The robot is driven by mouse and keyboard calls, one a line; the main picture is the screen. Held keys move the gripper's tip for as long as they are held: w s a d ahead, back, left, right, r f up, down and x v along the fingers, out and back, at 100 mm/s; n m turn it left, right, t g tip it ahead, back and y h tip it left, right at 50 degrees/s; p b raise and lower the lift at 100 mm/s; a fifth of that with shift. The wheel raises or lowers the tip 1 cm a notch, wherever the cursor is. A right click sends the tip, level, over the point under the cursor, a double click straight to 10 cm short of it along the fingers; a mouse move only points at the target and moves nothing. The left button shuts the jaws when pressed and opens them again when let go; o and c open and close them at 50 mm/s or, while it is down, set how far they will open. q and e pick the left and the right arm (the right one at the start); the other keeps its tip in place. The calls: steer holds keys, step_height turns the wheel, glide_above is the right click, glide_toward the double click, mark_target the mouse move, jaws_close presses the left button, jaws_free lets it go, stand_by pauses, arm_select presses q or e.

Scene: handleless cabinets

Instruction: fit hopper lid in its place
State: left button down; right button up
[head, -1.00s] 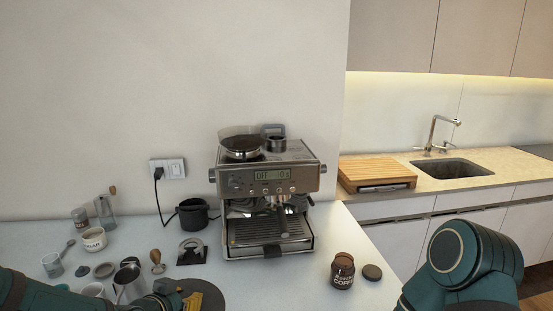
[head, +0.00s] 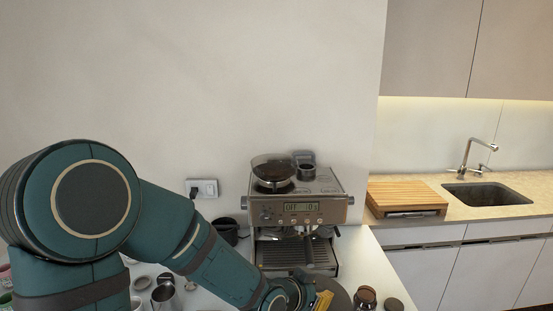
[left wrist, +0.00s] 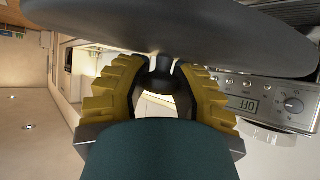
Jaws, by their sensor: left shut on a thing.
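The hopper (head: 272,172) is a clear bowl with dark beans, open on top of the coffee machine (head: 298,208). The lid (left wrist: 180,28) is a wide dark grey disc across the upper part of the left wrist view. My left gripper (left wrist: 160,75) has its yellow fingers shut around the lid's knob. In the head view the lid (head: 341,297) shows partly at the bottom edge, in front of and below the machine, apart from the hopper. My left gripper is mostly cut off there. My right gripper is in neither view.
A coffee jar (head: 365,297) and a round dark cap (head: 394,304) stand right of the lid. My left arm hides much of the counter's left side, where a metal pitcher (head: 163,295) shows. A small metal cup (head: 305,170) sits on the machine beside the hopper.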

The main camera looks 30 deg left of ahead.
arm_select(q)
steer(key=shift+d+r+p, duration=0.1)
steer(key=shift+r+p, duration=0.3)
steer(key=shift+r, duration=0.4)
steer(key=shift+f, duration=0.3)
steer(key=shift+h, duration=0.3)
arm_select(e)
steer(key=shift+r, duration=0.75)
arm_select(q)
steer(key=shift+w, duration=0.1)
